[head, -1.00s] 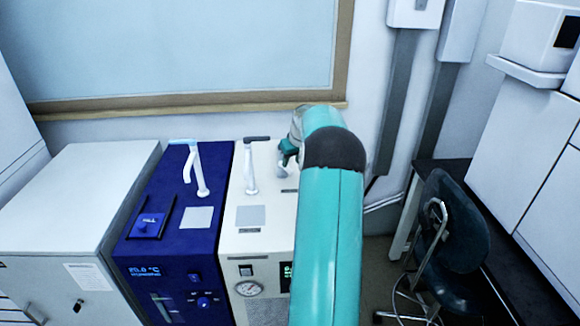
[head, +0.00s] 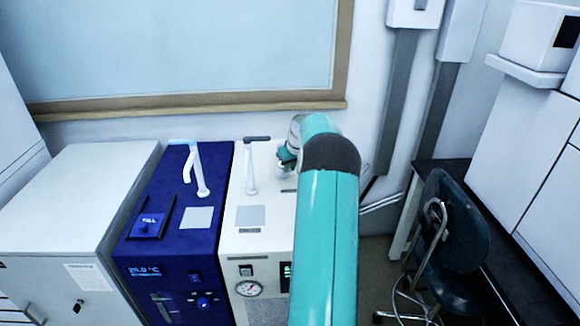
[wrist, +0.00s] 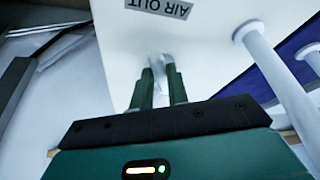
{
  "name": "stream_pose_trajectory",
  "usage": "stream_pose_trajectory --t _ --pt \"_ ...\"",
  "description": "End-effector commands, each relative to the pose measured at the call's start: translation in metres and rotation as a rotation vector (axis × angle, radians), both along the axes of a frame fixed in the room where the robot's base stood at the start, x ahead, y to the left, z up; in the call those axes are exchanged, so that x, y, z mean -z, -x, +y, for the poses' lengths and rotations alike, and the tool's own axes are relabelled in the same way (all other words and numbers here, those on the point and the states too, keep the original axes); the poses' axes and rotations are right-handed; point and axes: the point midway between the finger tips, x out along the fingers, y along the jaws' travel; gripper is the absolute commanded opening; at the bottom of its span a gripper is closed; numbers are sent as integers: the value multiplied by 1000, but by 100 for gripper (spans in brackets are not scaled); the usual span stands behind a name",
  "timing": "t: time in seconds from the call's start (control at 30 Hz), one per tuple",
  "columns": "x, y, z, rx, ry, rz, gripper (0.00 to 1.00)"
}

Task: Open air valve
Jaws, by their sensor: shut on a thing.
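The air valve is a small pale piece (wrist: 157,60) beside the "AIR OUT" label (wrist: 160,8) on the white machine (head: 262,183). In the wrist view, my gripper (wrist: 158,88) has its two green fingers close together on the pale piece, shut on it. The fingers hide much of its shape. In the head view, my gripper (head: 287,157) is at the machine's top right, partly behind my teal arm, and the valve is mostly hidden there.
A white tap (head: 250,170) stands on the white machine, left of my gripper. The dark blue machine (head: 170,235) with another white tap (head: 200,172) adjoins it. A chair (head: 455,235) is at the right, a window frame (head: 200,105) behind.

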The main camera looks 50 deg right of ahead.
Motion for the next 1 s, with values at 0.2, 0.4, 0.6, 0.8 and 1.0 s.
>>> stream_pose_trajectory --t 0.2,0.4,0.6,0.8,1.0 --pt "0 -4 8 103 1 3 0" --pt "0 -11 18 291 1 3 0" --pt "1 -16 23 433 0 3 0" --pt "0 -17 24 475 -1 0 0" --pt "0 -17 24 474 -2 0 0"
